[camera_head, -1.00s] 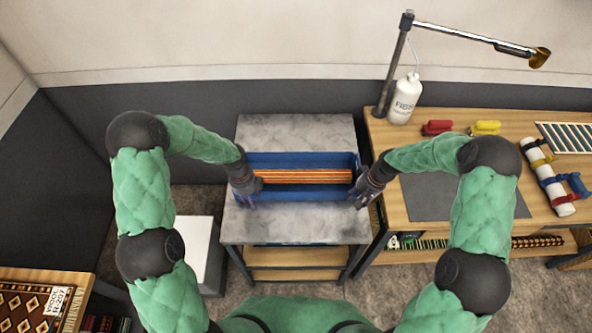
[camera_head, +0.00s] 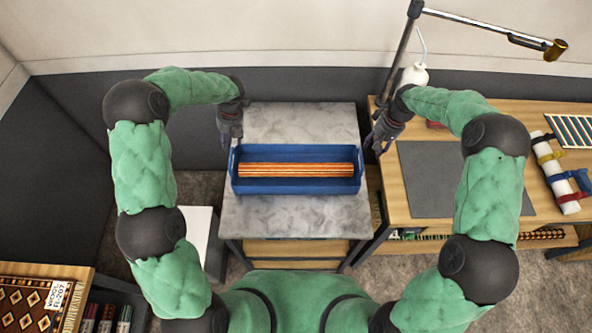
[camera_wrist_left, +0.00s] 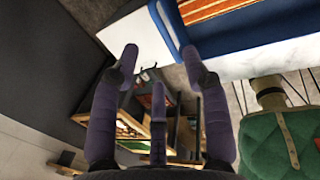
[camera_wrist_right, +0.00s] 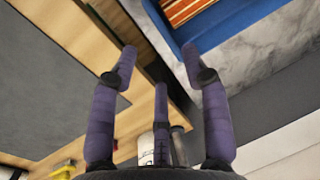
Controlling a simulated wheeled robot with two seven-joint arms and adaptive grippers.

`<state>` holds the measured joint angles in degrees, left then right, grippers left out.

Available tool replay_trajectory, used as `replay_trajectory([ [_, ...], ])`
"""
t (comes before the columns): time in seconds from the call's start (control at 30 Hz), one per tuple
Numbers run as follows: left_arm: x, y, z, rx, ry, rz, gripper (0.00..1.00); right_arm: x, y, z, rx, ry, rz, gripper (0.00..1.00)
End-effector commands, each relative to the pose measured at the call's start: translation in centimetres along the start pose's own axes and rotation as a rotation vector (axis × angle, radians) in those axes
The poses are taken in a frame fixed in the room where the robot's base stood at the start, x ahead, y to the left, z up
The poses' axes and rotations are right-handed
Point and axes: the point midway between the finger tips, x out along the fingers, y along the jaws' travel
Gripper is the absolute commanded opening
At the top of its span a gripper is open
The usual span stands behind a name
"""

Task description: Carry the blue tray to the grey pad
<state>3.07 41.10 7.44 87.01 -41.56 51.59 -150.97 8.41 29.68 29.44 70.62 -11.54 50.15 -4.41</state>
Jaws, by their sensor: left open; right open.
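The blue tray (camera_head: 296,188) rests on the grey marble-topped table (camera_head: 290,222), with a rolled orange striped rug (camera_head: 296,170) lying in it. Part of the tray also shows in the left wrist view (camera_wrist_left: 225,45) and the right wrist view (camera_wrist_right: 205,28). The grey pad (camera_head: 425,180) lies bare on the wooden bench to the right. My left gripper (camera_head: 230,136) is open and empty, just beyond the tray's far left corner. My right gripper (camera_head: 380,142) is open and empty, past the tray's far right corner, near the bench edge. Neither touches the tray.
The wooden bench (camera_head: 400,207) holds a lamp arm (camera_head: 480,20), a white bottle (camera_head: 414,75), a strapped white roll (camera_head: 555,175) and a striped piece (camera_head: 572,131). A patterned rug (camera_head: 35,308) lies at the lower left. A gap separates the table and bench.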

Motion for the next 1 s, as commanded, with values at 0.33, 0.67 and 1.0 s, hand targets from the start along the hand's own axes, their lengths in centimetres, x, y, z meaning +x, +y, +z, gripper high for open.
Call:
replay_trajectory([
  [0.33, 5.2, 0.0, -0.1, -0.001, 0.005, 0.0, 0.46, 5.2, 0.0, 0.2, 0.0, -0.005, -0.001, 0.47],
  [0.67, 9.5, 0.0, 0.0, -0.002, 0.002, -0.001, 0.46, 9.5, 0.0, 0.1, 0.001, -0.003, -0.001, 0.47],
  [1.0, 10.4, 0.0, 0.0, -0.001, 0.0, -0.001, 0.46, 10.4, 0.0, 0.0, 0.001, 0.0, 0.0, 0.47],
])
